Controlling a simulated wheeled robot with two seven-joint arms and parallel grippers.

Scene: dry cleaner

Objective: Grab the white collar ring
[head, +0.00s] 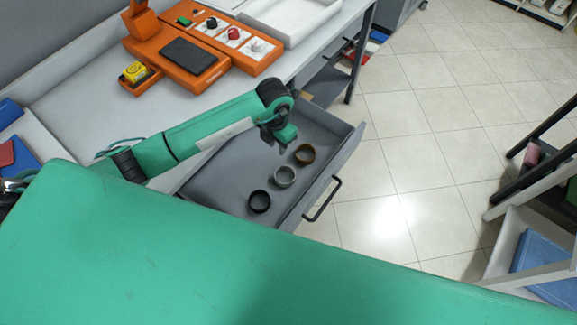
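An open grey drawer (219,178) under the table holds three rings in a row. The white collar ring (284,177) looks pale grey and lies in the middle. A black ring (259,201) lies to its near left and a brown ring (305,154) to its far right. My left gripper (276,146) hangs above the drawer, just above and behind the white ring, pointing down and apart from it. Its fingers are small and dark, and I cannot tell how far apart they are. The white ring is fully visible. My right gripper is not in view.
The white table (85,100) carries an orange machine (185,50) and a white tray (290,15). The drawer's black handle (323,200) sticks out over the tiled floor (420,130). A dark rack with a white bin (510,250) stands at right.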

